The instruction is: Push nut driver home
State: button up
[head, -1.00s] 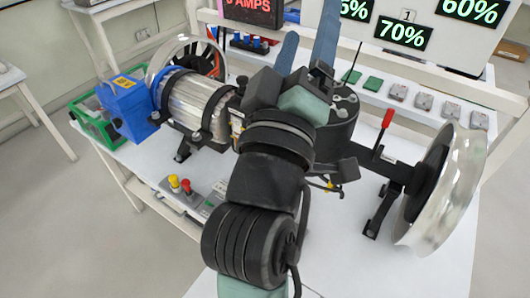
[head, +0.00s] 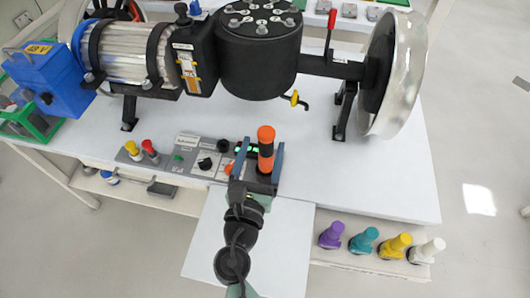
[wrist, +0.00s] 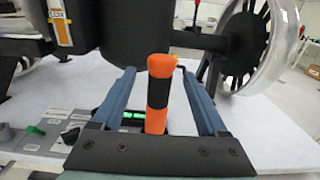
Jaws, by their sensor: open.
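The nut driver's orange and black handle (head: 266,148) stands upright by the control panel at the table's front edge. My gripper (head: 262,143) is open, with one blue finger on each side of the handle. In the wrist view the handle (wrist: 158,92) rises between the spread fingers of my gripper (wrist: 156,69), with a gap on both sides. The lower end of the nut driver is hidden behind the gripper's palm, so I cannot tell how deep it sits.
The black drum (head: 260,55) of the chassis rig stands behind the handle, with a wheel (head: 408,75) at right. The control panel (head: 195,158) has knobs and a green display. Purple (head: 331,235), teal, yellow and white handles stand in a low front rack. The tabletop at right is clear.

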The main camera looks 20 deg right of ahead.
aim_at(269, 127)
jog(key=shift+x, duration=3.5)
jog(key=shift+s+f, duration=0.1)
jog(key=shift+f, duration=0.05)
grip_shut()
